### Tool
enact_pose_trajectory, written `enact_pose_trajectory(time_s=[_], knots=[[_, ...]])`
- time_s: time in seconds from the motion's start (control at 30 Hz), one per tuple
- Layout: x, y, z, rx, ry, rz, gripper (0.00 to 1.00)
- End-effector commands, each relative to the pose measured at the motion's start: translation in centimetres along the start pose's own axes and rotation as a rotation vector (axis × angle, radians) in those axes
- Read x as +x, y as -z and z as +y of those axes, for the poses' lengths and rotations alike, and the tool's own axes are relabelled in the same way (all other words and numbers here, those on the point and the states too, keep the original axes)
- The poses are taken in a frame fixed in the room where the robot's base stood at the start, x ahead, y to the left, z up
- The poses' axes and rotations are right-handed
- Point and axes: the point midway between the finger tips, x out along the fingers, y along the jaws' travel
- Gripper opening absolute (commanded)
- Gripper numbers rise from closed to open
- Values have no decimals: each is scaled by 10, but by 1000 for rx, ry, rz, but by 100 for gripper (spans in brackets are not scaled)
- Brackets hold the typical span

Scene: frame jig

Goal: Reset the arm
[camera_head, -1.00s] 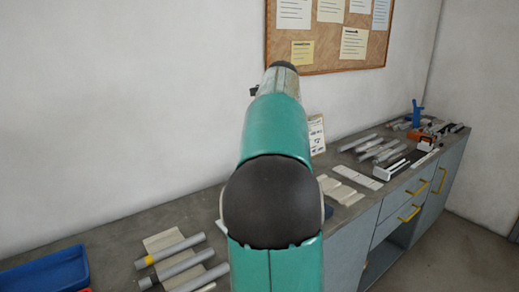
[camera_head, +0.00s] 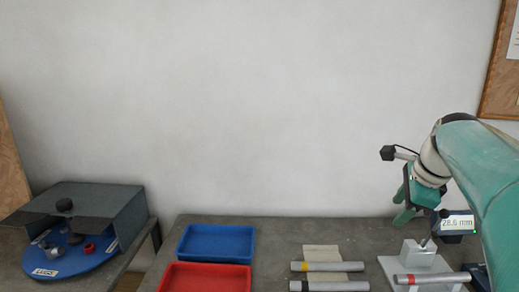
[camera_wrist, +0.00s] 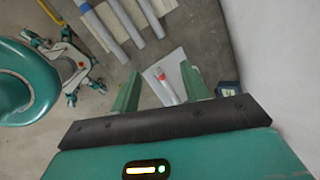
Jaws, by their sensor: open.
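My gripper (camera_head: 408,212) is raised above the bench, beside a gauge with a display reading 28.6 mm (camera_head: 457,223). In the wrist view my gripper (camera_wrist: 160,72) has its two green fingers spread apart, with nothing held between them. A grey tube with a red band (camera_head: 432,278) lies on a pale stand (camera_head: 413,252) below the gripper. In the wrist view the tube (camera_wrist: 167,90) appears between the fingers, apart from them.
A blue tray (camera_head: 217,229) and a red tray (camera_head: 191,267) stand further left. A blue turntable marked LUGS (camera_head: 75,266) sits under a grey cover (camera_head: 110,205) at far left.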

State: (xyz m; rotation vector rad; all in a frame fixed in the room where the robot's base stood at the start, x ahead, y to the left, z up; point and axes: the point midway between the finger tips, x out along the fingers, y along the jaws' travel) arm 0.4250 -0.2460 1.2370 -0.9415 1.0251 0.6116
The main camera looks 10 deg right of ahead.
Motion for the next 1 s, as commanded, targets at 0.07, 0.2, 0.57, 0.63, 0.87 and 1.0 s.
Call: enact_pose_trajectory(time_s=[0.07, 0.2, 0.57, 0.63, 0.87, 1.0], knots=[[3, -35, 35, -269, 2, -19, 46], [13, -81, 98, -752, 13, -30, 46], [51, -130, 254, -1889, 60, 24, 46], [56, -130, 267, -1998, 64, 36, 46], [60, -130, 276, -2080, 63, 47, 46], [60, -130, 276, -2077, 63, 46, 36]])
